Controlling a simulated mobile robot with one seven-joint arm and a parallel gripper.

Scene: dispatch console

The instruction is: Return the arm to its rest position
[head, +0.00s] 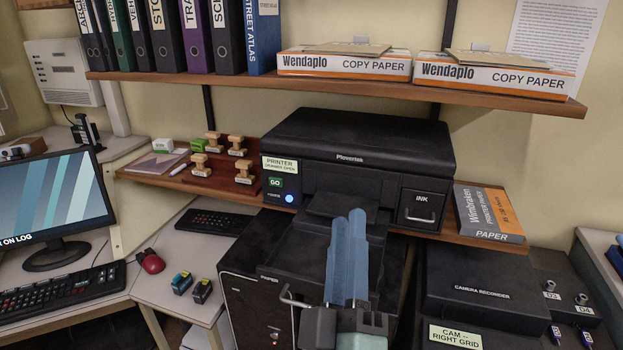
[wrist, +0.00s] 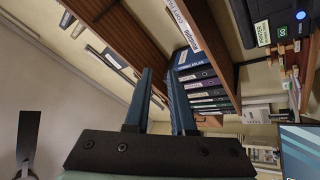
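My gripper (head: 348,232) is in the lower middle of the head view, in front of the black printer (head: 360,143) and above the dark paper unit below it. Its two blue fingers point up and away from me, with a gap between them and nothing held. The fingers also show in the wrist view (wrist: 160,78), apart and empty, with shelves and binders beyond them. The gripper hides part of the paper unit and the area below the printer's front.
A shelf (head: 330,90) with binders and copy paper boxes runs above the printer. A camera recorder (head: 480,285) stands right of my gripper. A handle (head: 293,298) sticks out close on the left. The monitor (head: 55,205) and desk are farther left.

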